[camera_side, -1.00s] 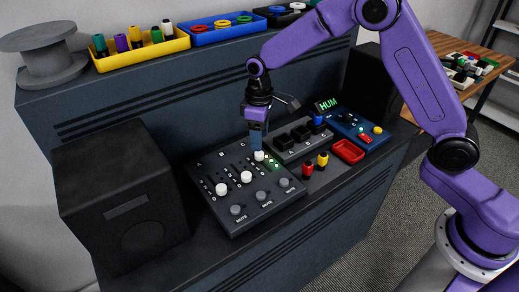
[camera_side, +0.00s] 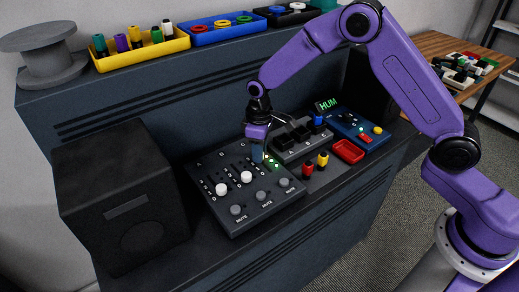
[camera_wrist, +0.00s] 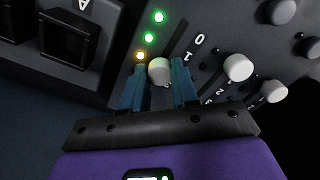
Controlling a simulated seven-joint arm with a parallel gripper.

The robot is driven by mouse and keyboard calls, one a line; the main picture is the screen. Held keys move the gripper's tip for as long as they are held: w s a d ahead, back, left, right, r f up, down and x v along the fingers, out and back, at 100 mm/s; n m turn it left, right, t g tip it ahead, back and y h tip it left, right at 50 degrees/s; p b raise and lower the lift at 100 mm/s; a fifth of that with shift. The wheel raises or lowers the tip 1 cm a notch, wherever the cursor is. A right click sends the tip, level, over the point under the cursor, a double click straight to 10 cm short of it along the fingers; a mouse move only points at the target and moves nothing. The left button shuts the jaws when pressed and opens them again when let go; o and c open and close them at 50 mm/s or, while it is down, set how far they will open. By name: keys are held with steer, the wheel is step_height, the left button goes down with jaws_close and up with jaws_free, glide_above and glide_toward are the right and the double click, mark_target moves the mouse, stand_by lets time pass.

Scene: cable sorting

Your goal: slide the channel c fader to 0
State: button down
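The channel C fader cap (camera_wrist: 159,70) is a round white knob on the dark mixer (camera_side: 217,209). In the wrist view it sits between my gripper's two blue fingertips (camera_wrist: 160,80), and its slot runs up and right from it toward a printed 0. The cap is away from that 0. My gripper (camera_side: 257,153) is down at the panel over channel C in the side view and hides the cap there. The fingers stand close on both sides of the cap; I cannot tell whether they press it.
Two other white fader caps stand to the left, the middle one (camera_side: 246,176) and the left one (camera_side: 221,189). Grey mute knobs (camera_side: 261,196) line the front. Lit LEDs (camera_wrist: 158,17) run beside channel C. A grey box with black switches (camera_side: 299,136) adjoins the mixer.

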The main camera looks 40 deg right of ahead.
mark_target(270, 171)
steer(key=shift+s, duration=2.65)
steer(key=c, duration=0.9)
jaws_free()
steer(key=shift+o, duration=0.2)
steer(key=shift+r, duration=0.2)
step_height(270, 171, up, 17)
